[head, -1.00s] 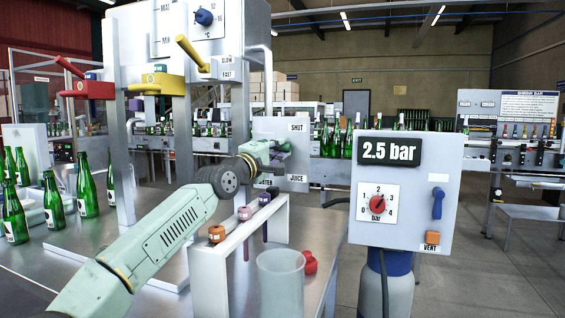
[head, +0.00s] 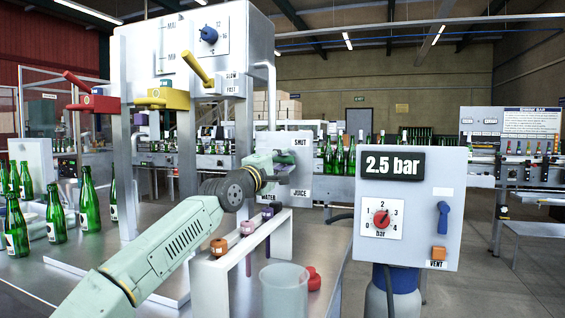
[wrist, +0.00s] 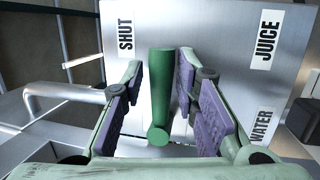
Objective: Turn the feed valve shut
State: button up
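The feed valve is a grey panel (head: 302,168) with SHUT, JUICE and WATER labels and a green bar handle. In the wrist view the handle (wrist: 160,95) stands upright in the picture, with its round end towards me, and the SHUT label (wrist: 126,34) is to its upper left. My gripper (wrist: 160,88) has its purple-padded fingers on both sides of the handle, with a gap showing on each side. In the head view my gripper (head: 286,168) is at the panel's front and hides much of the handle.
Below my arm stands a white rack (head: 212,280) with an orange-topped and purple-topped items. A clear cylinder (head: 284,290) and a red knob-like piece (head: 314,279) are near it. A pressure box (head: 408,250) reading 2.5 bar stands right. Green bottles (head: 88,205) stand left.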

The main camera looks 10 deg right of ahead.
jog(key=shift+o, duration=0.7)
jog(key=shift+a, duration=0.1)
jog(key=v, duration=1.2)
jog(key=shift+f, duration=0.1)
